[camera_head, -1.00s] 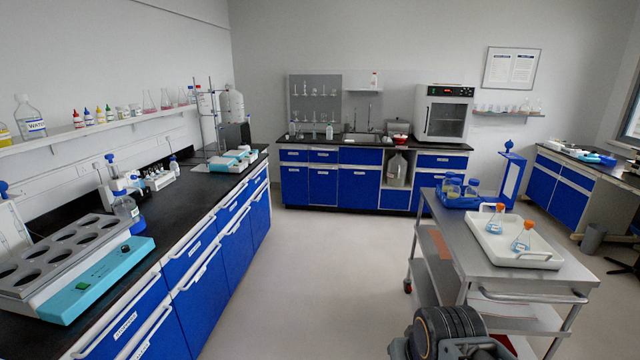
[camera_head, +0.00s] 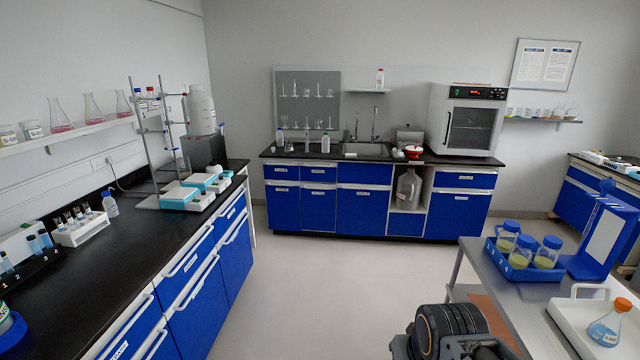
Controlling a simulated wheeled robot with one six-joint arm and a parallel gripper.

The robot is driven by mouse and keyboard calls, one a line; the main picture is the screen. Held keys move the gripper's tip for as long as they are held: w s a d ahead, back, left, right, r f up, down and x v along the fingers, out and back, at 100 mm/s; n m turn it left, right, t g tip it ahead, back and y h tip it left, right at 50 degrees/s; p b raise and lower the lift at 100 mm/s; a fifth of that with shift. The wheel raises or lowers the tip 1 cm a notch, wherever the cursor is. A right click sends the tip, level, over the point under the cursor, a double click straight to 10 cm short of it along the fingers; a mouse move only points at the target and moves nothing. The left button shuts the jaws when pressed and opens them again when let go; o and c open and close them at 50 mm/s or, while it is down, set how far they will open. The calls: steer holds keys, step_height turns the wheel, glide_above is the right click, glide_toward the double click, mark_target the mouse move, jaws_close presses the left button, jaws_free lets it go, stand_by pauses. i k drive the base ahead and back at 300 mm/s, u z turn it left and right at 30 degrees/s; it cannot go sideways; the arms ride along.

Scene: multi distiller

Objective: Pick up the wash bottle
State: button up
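Several small bottles show, and I cannot tell for sure which is the wash bottle. A pale bottle with a greenish tint (camera_head: 325,143) stands upright on the back counter, left of the sink. A clear bottle with a blue cap (camera_head: 280,138) stands further left on that counter. Another small bottle with a dark blue cap (camera_head: 110,204) stands on the left bench beside a tube rack. A small red-topped bottle (camera_head: 380,79) stands on the wall shelf above the sink. Part of my own dark arm shows at the bottom; its gripper fingers are not visible.
A metal cart (camera_head: 490,282) at the right carries a blue tray (camera_head: 525,273) of jars and a white tray (camera_head: 568,312) with a flask. The black-topped left bench (camera_head: 130,250) runs along the left. The floor (camera_head: 330,285) between them is clear.

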mark_target(325, 140)
steer(key=u, duration=0.1)
steer(key=i, duration=2.3)
steer(key=u, duration=0.4)
steer(key=i, duration=2.45)
steer(key=u, duration=0.4)
steer(key=i, duration=0.95)
steer(key=u, duration=0.1)
